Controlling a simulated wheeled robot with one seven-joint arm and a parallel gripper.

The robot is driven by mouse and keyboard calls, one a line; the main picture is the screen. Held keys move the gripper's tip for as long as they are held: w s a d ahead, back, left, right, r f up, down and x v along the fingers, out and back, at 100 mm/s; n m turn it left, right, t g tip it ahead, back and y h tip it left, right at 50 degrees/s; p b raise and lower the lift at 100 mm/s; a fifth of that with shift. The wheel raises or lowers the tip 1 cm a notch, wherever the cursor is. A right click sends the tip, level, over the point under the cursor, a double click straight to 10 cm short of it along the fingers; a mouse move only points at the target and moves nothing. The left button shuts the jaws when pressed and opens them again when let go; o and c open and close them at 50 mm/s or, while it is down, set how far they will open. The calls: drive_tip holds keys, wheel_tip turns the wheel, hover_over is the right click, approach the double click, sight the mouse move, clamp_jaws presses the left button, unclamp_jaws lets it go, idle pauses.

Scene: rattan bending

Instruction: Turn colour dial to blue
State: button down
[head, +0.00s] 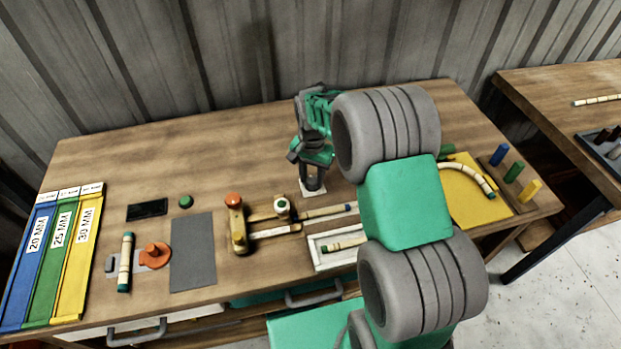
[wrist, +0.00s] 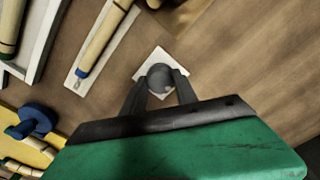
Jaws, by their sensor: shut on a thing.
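The dial is a round dark grey knob (wrist: 159,77) on a small white square plate (wrist: 147,63) in the wrist view. My gripper (wrist: 160,84) is shut on the knob, with one finger on each side. In the head view my gripper (head: 312,183) is low over the white plate (head: 313,194), near the middle of the table. It covers most of the dial there. I cannot tell which colour the dial points to; no blue mark shows on the plate.
A bending jig (head: 240,228) and a white tray (head: 325,262) with a rattan piece lie close by. A yellow board (head: 465,205) with curved rattan and coloured pegs (head: 513,171) stand right. Colour panels (head: 62,250) lie far left. The table behind is clear.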

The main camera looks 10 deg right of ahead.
sight(313, 181)
drive_tip(key=n+b, duration=0.2)
drive_tip(key=n, duration=0.3)
drive_tip(key=n+b, duration=0.1)
drive_tip(key=n, duration=0.4)
drive_tip(key=shift+d, duration=0.1)
drive_tip(key=shift+r, duration=0.1)
idle(0.5)
drive_tip(key=c, duration=0.9)
unclamp_jaws()
drive_tip(key=shift+c, duration=0.2)
wheel_tip(313, 181, up, 7)
drive_tip(key=shift+b, duration=0.8)
drive_tip(key=shift+r, duration=0.35)
